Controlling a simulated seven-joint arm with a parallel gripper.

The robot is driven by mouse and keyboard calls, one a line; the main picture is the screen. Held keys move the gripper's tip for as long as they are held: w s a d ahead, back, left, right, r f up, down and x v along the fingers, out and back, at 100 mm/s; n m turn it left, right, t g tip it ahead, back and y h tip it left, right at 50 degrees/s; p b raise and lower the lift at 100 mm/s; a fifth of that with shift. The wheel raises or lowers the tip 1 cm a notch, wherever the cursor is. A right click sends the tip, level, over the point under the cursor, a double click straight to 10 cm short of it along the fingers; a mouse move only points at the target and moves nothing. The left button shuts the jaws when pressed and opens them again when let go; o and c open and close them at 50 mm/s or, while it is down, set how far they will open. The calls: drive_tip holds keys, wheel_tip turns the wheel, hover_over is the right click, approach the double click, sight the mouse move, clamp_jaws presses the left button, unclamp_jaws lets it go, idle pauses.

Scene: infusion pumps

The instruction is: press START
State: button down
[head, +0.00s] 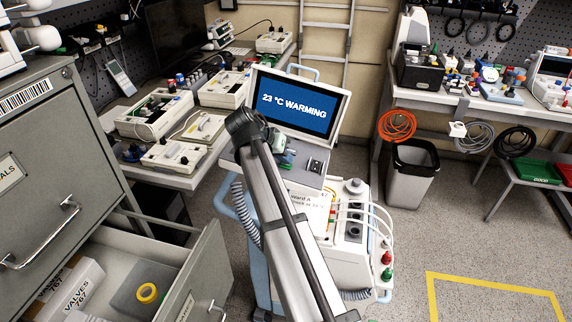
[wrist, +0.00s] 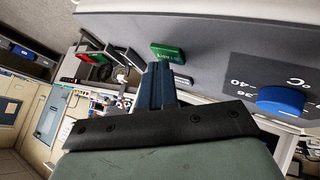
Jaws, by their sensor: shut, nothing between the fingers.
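The device's screen (head: 294,104) reads "23 °C WARMING" in the head view. In the wrist view a green button (wrist: 168,51) stands out from the device's grey panel (wrist: 215,48); its lettering is too small to read surely. My gripper (head: 286,162) is over the device's front panel below the screen in the head view. In the wrist view the blue fingers of my gripper (wrist: 160,68) are shut and empty, with their tips at the button's lower edge. I cannot tell whether they touch it. The button cannot be made out in the head view.
A blue knob (wrist: 280,100) with a °C scale sits right of the button in the wrist view. An open drawer (head: 205,262) is at the lower left. A bench (head: 182,180) with several devices stands left. The floor at right is clear around the yellow line (head: 490,284).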

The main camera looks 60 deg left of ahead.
sight(289, 166)
drive_tip(key=shift+w+d+r, duration=0.1)
drive_tip(key=shift+r, duration=0.55)
drive_tip(key=shift+r, duration=0.15)
drive_tip(key=shift+w+d+r, duration=0.15)
drive_tip(key=shift+d+r, duration=0.05)
drive_tip(key=shift+r, duration=1)
drive_tip(key=shift+w+d+r, duration=0.15)
drive_tip(key=shift+r, duration=1)
